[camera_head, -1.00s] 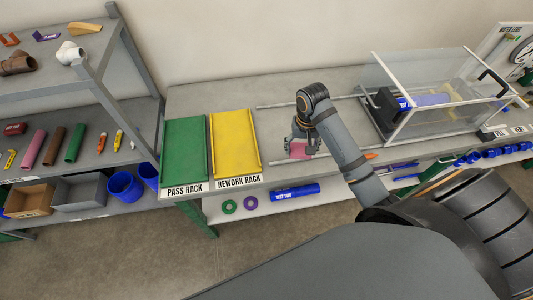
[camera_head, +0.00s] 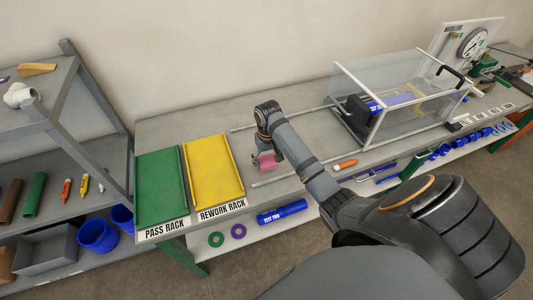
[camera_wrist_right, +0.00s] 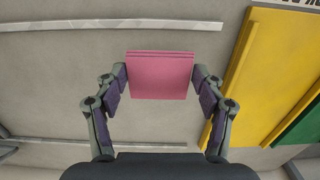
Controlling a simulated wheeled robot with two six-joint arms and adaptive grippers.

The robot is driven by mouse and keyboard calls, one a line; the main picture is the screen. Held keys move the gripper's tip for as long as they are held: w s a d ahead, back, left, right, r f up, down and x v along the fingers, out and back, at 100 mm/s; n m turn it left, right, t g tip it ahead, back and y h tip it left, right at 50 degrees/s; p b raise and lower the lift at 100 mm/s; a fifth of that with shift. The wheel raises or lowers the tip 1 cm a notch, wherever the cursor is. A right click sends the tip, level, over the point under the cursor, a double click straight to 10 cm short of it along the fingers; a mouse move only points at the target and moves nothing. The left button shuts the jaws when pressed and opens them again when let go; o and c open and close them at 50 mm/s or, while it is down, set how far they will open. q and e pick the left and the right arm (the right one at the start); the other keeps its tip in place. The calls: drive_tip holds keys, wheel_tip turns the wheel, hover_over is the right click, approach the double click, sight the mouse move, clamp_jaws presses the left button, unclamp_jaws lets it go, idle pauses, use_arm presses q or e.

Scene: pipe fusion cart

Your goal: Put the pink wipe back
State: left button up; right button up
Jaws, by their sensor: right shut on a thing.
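The pink wipe (camera_head: 267,160) is a small folded square pad. My right gripper (camera_head: 264,152) is shut on it above the grey bench top, just right of the yellow rework rack. In the right wrist view the wipe (camera_wrist_right: 160,75) sits between the two fingers of the right gripper (camera_wrist_right: 160,82), with one finger on each side edge. The bench surface shows below it, and it looks held clear of the bench. My left gripper is not in view.
The yellow rework rack (camera_head: 213,170) and green pass rack (camera_head: 161,186) lie left of the wipe. Rails (camera_head: 300,173) run along the bench. A clear box (camera_head: 420,110) holding a blue pipe stands to the right. Shelving (camera_head: 70,120) with bins is at the left.

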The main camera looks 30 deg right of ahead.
sight(267, 165)
drive_tip(key=shift+w+d+f, duration=0.15)
drive_tip(key=shift+w+f, duration=0.2)
drive_tip(key=shift+f, duration=0.2)
drive_tip(key=shift+w+f, duration=0.2)
drive_tip(key=shift+f, duration=1.55)
drive_tip(key=shift+f, duration=0.1)
drive_tip(key=o, duration=1.2)
wheel_tip(267, 165, up, 9)
drive_tip(key=shift+r+b, duration=0.1)
drive_tip(key=shift+b, duration=0.4)
wheel_tip(267, 165, up, 3)
drive_tip(key=shift+r+p, duration=0.1)
drive_tip(key=shift+p, duration=0.6)
